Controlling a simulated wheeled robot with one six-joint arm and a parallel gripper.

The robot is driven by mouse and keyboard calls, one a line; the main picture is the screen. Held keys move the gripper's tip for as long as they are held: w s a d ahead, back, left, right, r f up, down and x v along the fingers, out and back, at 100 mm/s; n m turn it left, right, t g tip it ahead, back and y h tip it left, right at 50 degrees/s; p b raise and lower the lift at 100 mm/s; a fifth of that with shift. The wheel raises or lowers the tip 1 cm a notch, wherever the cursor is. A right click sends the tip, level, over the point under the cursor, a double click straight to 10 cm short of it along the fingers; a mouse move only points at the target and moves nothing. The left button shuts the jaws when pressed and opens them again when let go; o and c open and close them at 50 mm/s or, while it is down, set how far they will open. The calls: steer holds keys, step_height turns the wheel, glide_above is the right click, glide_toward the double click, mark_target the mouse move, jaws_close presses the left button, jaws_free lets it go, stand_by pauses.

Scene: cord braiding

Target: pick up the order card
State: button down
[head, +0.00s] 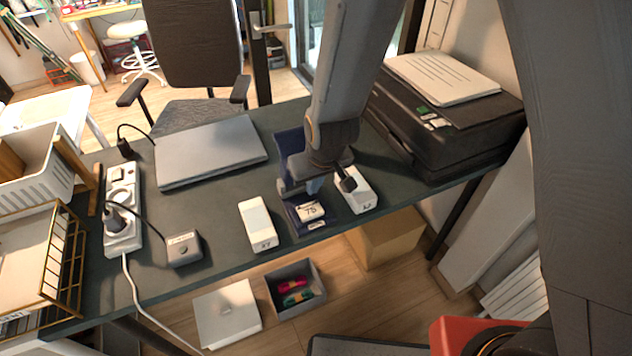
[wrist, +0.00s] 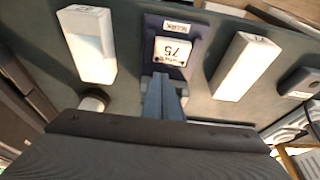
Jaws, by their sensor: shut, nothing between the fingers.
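A small white card marked 75 (head: 311,211), which looks like the order card, rests on a dark blue holder (head: 307,227) near the front edge of the desk. The card also shows in the wrist view (wrist: 172,51), on the blue holder (wrist: 152,30), with a smaller white label (wrist: 178,27) beyond it. My gripper (head: 314,186) is above the holder, just behind the card in the head view. In the wrist view its fingertips (wrist: 164,78) are together and empty, pointing at the card's near edge. Whether they touch it I cannot tell. My arm hides part of the holder.
White blocks stand on both sides of the holder, one left (head: 257,224) and one right (head: 357,192). A closed laptop (head: 210,152), a power strip (head: 122,215) and a small grey box (head: 183,248) are left. A black printer (head: 450,130) stands right. The desk between laptop and holder is clear.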

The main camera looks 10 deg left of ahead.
mark_target(317, 210)
steer(key=shift+p+x, duration=0.4)
steer(key=shift+x, duration=1.8)
steer(key=s+d, duration=0.2)
steer(key=s, duration=0.1)
steer(key=shift+s+d, duration=0.25)
steer(key=shift+d, duration=0.15)
steer(key=shift+s+a, duration=0.1)
steer(key=shift+s, duration=0.3)
steer(key=shift+a, duration=0.2)
steer(key=shift+w+d+r, duration=0.1)
steer(key=shift+d, duration=0.15)
